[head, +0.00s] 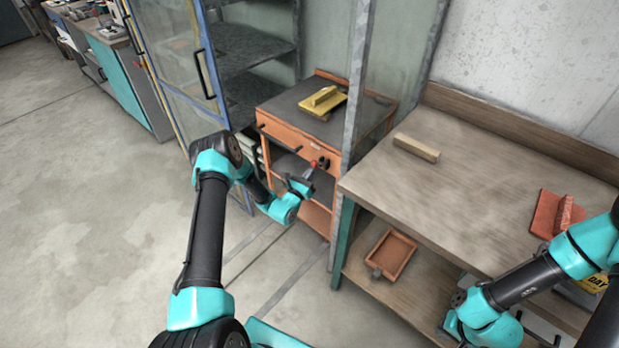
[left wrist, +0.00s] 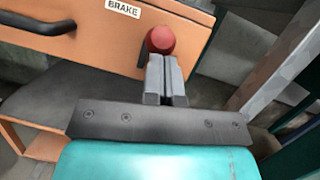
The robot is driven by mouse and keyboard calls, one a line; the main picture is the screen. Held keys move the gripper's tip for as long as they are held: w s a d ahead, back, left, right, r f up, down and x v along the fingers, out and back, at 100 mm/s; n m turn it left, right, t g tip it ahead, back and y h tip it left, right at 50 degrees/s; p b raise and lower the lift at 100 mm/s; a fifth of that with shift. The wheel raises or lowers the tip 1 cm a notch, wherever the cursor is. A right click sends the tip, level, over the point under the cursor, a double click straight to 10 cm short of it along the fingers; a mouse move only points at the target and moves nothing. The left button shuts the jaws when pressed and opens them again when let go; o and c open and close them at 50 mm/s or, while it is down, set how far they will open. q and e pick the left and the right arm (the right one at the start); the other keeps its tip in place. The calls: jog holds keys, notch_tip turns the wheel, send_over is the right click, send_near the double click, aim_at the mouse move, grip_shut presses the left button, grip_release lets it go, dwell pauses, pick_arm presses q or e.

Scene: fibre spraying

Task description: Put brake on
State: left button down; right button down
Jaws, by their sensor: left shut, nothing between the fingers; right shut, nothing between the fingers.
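The brake's red knob (head: 323,163) is on the front of an orange cart (head: 290,140), right of its dark handle. In the left wrist view the red knob (left wrist: 160,40) is just beyond the fingertips, right of a white "BRAKE" label (left wrist: 122,8). My left gripper (head: 308,174) is shut and empty in front of the knob. Its fingers (left wrist: 166,58) line up with the knob's lower part and hide what is below it; I cannot tell whether they touch it. My right gripper (head: 538,334) is shut and empty, low at the front right beside the workbench.
The cart stands between an open glass-doored cabinet (head: 240,60) and a wooden workbench (head: 480,190). A grey metal post (head: 355,90) rises close to the right of the knob. A yellow float (head: 325,98) lies on the cart. Open floor (head: 90,220) is at left.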

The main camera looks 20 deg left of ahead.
pick_arm(q)
jog(key=shift+r, duration=0.15)
dwell(0.5)
jog(key=f+v, duration=0.1)
jog(key=v, duration=1.2)
jog(key=shift+w+d+f, duration=0.15)
jog(key=shift+d+f, duration=0.1)
jog(key=shift+f, duration=0.05)
